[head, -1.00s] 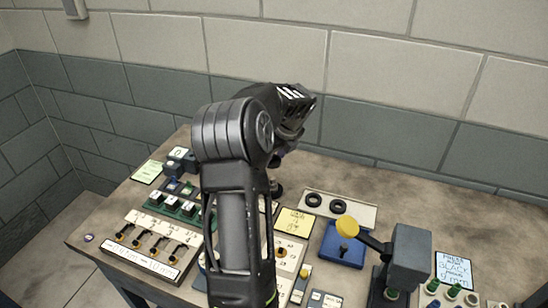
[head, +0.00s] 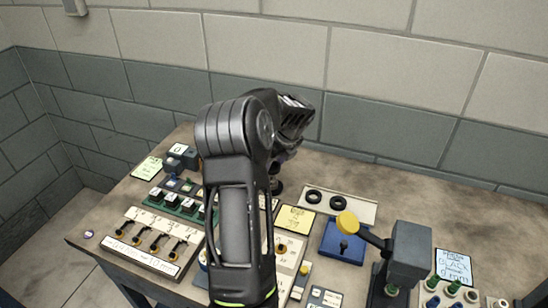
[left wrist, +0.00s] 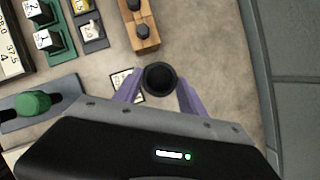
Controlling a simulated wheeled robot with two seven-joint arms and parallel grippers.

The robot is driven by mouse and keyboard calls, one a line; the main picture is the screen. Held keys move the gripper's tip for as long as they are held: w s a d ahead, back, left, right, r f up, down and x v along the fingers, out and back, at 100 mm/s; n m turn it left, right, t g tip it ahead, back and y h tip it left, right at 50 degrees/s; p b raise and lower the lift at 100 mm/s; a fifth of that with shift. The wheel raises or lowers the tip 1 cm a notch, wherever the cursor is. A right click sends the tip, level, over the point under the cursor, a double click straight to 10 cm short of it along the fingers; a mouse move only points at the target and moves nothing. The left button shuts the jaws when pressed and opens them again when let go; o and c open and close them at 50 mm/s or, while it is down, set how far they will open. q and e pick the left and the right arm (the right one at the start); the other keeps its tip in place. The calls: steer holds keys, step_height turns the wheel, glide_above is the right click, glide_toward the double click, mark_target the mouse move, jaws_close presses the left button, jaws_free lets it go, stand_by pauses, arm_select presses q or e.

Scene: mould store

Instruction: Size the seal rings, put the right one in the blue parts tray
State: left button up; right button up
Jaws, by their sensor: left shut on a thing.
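My left gripper (left wrist: 160,96) has its purple fingers shut on a black round part (left wrist: 159,78), which has a darker round centre. In the head view my own arm hides the fingers and the part. My right gripper is not in view.
A dark press (head: 410,248) with a yellow-knobbed lever (head: 348,222) stands right of the blue tray. A board with several hooked gauges (head: 152,240) lies front left. A wooden block (left wrist: 141,27) with dark pegs is near my gripper. The back right bench is clear.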

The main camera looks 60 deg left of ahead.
arm_select(q)
steer(key=shift+f, duration=0.65)
steer(key=shift+f, duration=0.75)
stand_by(2.1)
steer(key=o, duration=1.8)
steer(key=shift+r, duration=0.15)
step_height(320, 180, up, 7)
stand_by(0.3)
steer(key=shift+r, duration=0.1)
stand_by(0.8)
